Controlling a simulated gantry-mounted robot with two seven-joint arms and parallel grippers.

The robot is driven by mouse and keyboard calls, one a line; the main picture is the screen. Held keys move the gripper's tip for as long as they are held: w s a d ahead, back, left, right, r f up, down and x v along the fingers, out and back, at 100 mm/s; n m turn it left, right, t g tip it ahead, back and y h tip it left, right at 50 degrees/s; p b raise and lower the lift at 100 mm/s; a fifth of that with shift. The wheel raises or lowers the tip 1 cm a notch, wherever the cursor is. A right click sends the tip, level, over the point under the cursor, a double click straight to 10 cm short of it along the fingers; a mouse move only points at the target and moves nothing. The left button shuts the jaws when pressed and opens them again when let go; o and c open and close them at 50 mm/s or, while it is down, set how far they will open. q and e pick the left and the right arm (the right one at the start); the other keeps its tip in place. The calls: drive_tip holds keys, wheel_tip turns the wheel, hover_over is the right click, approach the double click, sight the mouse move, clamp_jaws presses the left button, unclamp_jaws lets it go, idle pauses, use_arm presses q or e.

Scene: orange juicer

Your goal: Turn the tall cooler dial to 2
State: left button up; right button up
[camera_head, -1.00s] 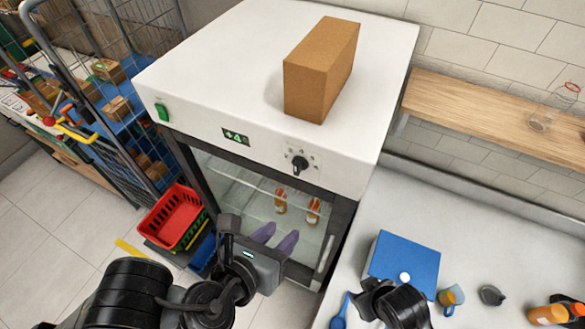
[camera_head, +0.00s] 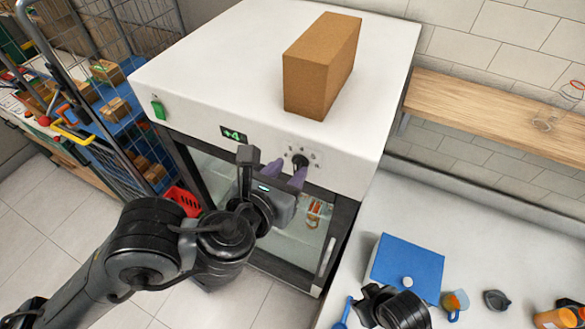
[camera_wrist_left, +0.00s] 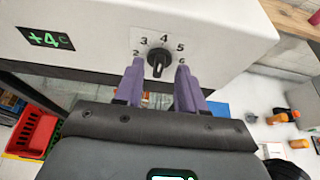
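The tall cooler (camera_head: 260,80) is a white cabinet with a dark-framed glass door. Its black dial (camera_head: 300,161) is on the front panel, right of a green display (camera_head: 234,135) reading +4. In the left wrist view the dial (camera_wrist_left: 158,62) has the numbers 2 to 6 around it, and its grip stands about upright, in line with the 4. My left gripper (camera_wrist_left: 159,78) is open, its two purple fingers pointing at the panel just below the dial, one to each side. No contact is visible. A black part of my right arm shows at the bottom right; its fingers cannot be made out.
A cardboard box (camera_head: 322,68) stands on the cooler. A wire trolley (camera_head: 105,90) and a red crate (camera_head: 183,200) are on the left.

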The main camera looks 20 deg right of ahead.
sight(298, 165)
use_arm(q)
drive_tip(key=shift+x, duration=1.25)
clamp_jaws()
